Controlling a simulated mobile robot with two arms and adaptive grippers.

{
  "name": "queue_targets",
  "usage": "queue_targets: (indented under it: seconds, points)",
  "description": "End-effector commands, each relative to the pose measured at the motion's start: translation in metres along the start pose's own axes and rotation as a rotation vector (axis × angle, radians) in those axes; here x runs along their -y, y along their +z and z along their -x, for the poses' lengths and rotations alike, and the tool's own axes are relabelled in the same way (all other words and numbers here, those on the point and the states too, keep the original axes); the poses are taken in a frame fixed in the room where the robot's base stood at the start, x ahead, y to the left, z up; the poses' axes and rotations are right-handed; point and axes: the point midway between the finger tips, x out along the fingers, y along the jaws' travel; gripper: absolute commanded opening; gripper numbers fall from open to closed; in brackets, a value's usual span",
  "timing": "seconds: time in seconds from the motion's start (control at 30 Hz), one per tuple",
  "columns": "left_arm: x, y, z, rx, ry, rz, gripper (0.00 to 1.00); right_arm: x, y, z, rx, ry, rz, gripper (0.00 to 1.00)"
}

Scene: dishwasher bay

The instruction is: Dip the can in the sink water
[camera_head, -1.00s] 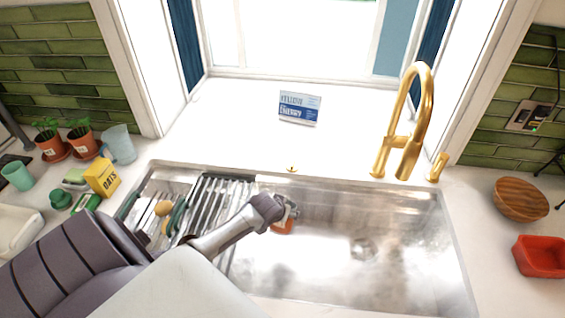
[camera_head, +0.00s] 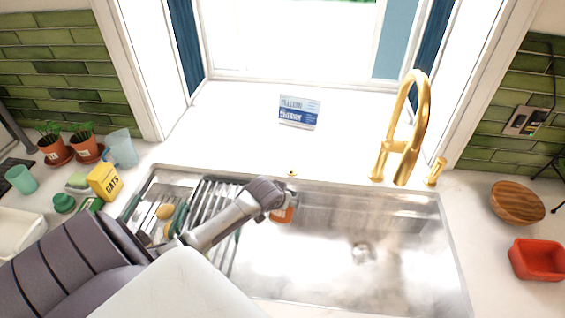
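The sink (camera_head: 330,265) is a wide steel basin with a reflective bottom; I cannot make out the water level. My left arm comes in from the left, and its gripper (camera_head: 280,210) is over the sink, right of the drying rack. An orange-red object, likely the can (camera_head: 283,215), shows at the fingertips. Most of it is hidden behind the gripper, and the fingers are too small to tell their grip for certain. It appears above the basin floor, near the back wall. My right gripper is not in view.
A gold faucet (camera_head: 418,120) stands behind the sink at right. A drying rack (camera_head: 205,205) with utensils fills the sink's left part. A yellow oats box (camera_head: 105,182) and potted plants (camera_head: 87,148) are at left. A red container (camera_head: 537,259) and wooden bowl (camera_head: 517,203) sit at right.

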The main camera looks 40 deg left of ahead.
Motion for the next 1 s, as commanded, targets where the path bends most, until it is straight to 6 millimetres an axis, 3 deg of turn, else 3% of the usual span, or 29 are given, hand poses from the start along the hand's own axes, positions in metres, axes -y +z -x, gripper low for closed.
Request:
queue_targets:
  seconds: [0.5, 1.0]
  points:
    - [0.000, -0.023, 0.030, -0.001, 0.000, 0.000, 0.38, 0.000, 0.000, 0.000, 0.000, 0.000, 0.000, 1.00]
    - [0.000, -0.024, 0.031, 0.000, 0.000, 0.000, 0.38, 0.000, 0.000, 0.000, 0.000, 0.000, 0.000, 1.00]
